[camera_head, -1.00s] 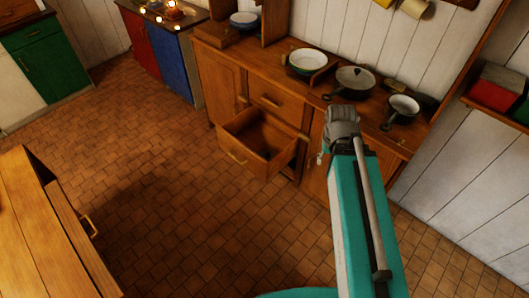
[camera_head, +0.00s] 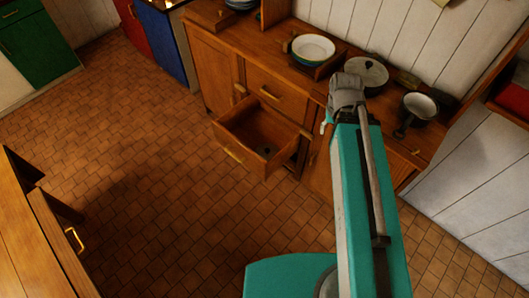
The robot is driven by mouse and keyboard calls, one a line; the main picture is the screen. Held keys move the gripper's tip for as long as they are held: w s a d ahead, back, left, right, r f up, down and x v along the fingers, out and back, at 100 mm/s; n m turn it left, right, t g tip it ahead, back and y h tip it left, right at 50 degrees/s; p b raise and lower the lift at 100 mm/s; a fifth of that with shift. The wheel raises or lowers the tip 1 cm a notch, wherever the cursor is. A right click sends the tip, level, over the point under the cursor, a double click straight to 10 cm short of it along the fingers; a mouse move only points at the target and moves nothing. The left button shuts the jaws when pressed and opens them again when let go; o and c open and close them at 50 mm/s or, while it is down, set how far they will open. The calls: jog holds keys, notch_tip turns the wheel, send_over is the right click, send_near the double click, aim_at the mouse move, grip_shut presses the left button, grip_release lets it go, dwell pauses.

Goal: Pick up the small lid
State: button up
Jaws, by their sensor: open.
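I cannot make out a separate small lid with certainty. A round grey pan (camera_head: 372,72) on the counter seems to have a lid with a small knob, partly hidden by my arm. A small dark shape (camera_head: 262,149) lies inside the open drawer, too dim to identify. My teal arm rises from the bottom right to a grey joint in front of the cabinet. My gripper's fingers do not show; the arm hides what lies beyond that joint.
The wooden drawer (camera_head: 235,152) stands pulled out from the cabinet. The counter (camera_head: 283,46) holds a white bowl (camera_head: 313,47) and a small dark pan (camera_head: 418,105). Another wooden unit (camera_head: 38,235) with a brass handle stands at lower left. The tiled floor (camera_head: 150,160) between is clear.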

jog(key=shift+d, duration=0.35)
jog(key=o, duration=0.4)
jog(key=shift+w+d+f, duration=0.1)
jog(key=shift+c, duration=0.2)
jog(key=shift+o, duration=0.2)
jog(key=shift+w+f+b, duration=0.3)
jog(key=shift+f+b, duration=0.25)
jog(key=shift+b, duration=0.1)
jog(key=w+a+f+n+b, duration=0.7)
jog(key=w+f+b, duration=0.1)
jog(key=f+b, duration=0.5)
jog(key=w+a+f+n+b, duration=0.7)
jog(key=w+f+b, duration=0.2)
jog(key=f+b, duration=0.4)
jog(key=w+a+f+n+b, duration=0.7)
jog(key=w+a+f+b, duration=0.1)
jog(key=f+b, duration=0.6)
jog(key=shift+w, duration=0.4)
jog(key=shift+f, duration=0.1)
jog(key=shift+d+f, duration=0.1)
jog(key=shift+f, duration=0.05)
